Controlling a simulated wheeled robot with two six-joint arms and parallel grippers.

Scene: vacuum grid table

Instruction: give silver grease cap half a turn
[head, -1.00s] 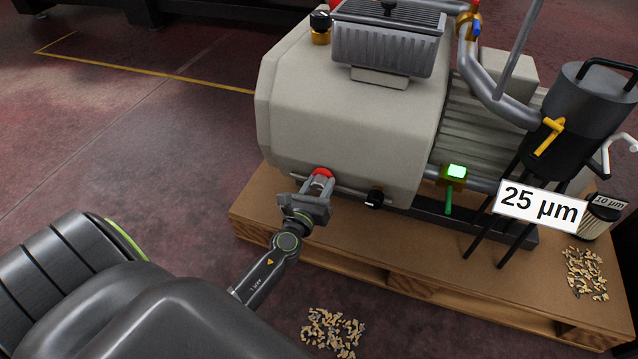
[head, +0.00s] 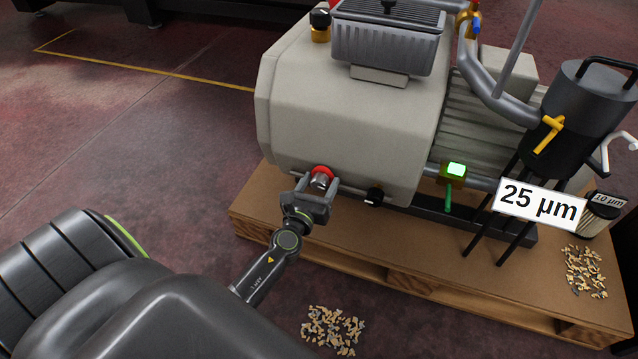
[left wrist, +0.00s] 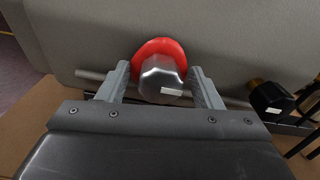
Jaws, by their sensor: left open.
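The silver grease cap (head: 321,182) sits on a red ring (head: 322,172) low on the front of the beige machine housing (head: 350,115). In the left wrist view the cap (left wrist: 161,76) is a faceted silver piece with a small pale label near its lower edge, in front of the red ring (left wrist: 158,48). My left gripper (head: 313,186) is open, with one finger on each side of the cap. In the left wrist view the fingers (left wrist: 161,85) stand apart from it, with gaps on both sides. My right gripper is not in view.
A black knob (head: 374,196) sits right of the cap, and also shows in the left wrist view (left wrist: 271,97). A thin grey pipe runs behind the cap. The machine stands on a wooden pallet (head: 270,222). Wood-coloured chips (head: 333,331) lie on the floor in front.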

